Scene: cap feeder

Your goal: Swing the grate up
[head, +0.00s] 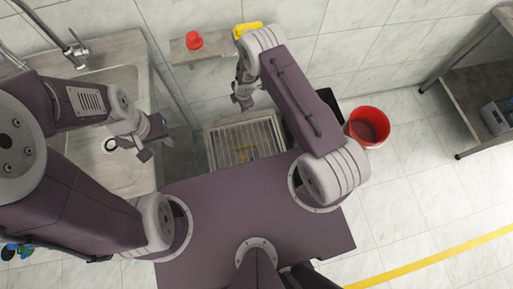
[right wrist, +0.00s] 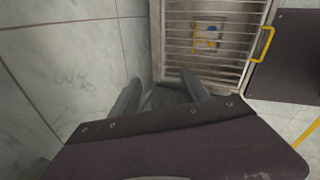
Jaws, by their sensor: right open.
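The grate (head: 240,133) is a frame of pale metal bars lying over a box on the floor by the wall; its near part is cut off by my own base in the head view. It also shows at the top of the right wrist view (right wrist: 215,62), lying flat and closed, with a yellow handle (right wrist: 265,43) on its right edge. My right gripper (head: 243,97) is open and empty, above the wall-side edge of the box, apart from the handle. My left gripper (head: 155,149) is open and empty over the sink counter, left of the grate.
A sink counter (head: 150,70) stands at the left. A wall shelf (head: 180,52) holds a red object (head: 194,40) and a yellow object (head: 247,31). A red bucket (head: 368,126) stands right of my right arm. A blue and yellow item (right wrist: 207,37) shows under the bars.

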